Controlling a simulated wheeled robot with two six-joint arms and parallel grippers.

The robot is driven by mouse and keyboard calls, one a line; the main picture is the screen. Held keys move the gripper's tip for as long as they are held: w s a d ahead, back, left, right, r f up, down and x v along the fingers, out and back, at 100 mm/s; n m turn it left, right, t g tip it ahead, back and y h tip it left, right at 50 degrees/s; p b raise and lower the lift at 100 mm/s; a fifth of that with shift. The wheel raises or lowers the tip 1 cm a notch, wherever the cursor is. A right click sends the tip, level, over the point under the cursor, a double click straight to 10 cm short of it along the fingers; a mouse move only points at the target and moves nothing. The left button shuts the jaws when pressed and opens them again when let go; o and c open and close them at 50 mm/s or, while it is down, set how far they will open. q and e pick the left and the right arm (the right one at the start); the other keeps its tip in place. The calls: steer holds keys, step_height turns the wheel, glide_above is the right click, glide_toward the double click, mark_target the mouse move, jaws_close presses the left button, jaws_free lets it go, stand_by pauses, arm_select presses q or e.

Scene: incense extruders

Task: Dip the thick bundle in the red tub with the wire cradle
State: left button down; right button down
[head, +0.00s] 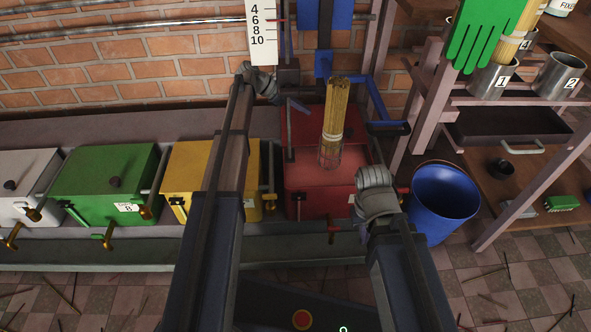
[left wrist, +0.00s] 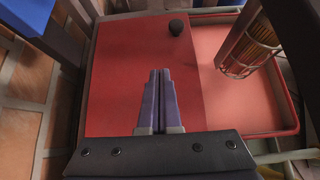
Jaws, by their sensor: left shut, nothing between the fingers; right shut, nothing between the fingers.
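The red tub (head: 318,201) stands at the right end of the tub row. Its red lid (left wrist: 125,75), with a dark knob (left wrist: 176,27), lies beside the open pinkish surface (left wrist: 245,105) in the left wrist view. The thick tan bundle (head: 334,105) is upright in the wire cradle (head: 330,156) over the tub; the cradle (left wrist: 237,66) appears above the surface. My left gripper (head: 298,105) is shut and empty, left of the bundle; its fingers (left wrist: 155,100) show over the lid. My right gripper (head: 363,234) is shut and empty by the tub's front right, mostly hidden by its wrist.
Yellow (head: 196,170), green (head: 100,180) and white (head: 27,180) tubs stand to the left. A blue bin (head: 443,203) stands right of the red tub. A numbered scale (head: 261,30) hangs behind. A wooden shelf with metal cups (head: 490,80) is at right.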

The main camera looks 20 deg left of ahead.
arm_select(q)
steer(key=shift+s+d+f+m+g+y+p, duration=0.35)
steer(key=shift+s+d+f+m+y, duration=0.65)
steer(key=shift+s+m, duration=2.4)
steer(key=shift+s+d+f+m+g+y+p, duration=0.55)
steer(key=shift+s+m+y, duration=1.2)
steer(key=shift+s, duration=3)
steer(key=shift+s+d+f+m+g+y, duration=0.35)
steer(key=shift+s+f+m+y, duration=0.65)
steer(key=shift+s+m, duration=2.55)
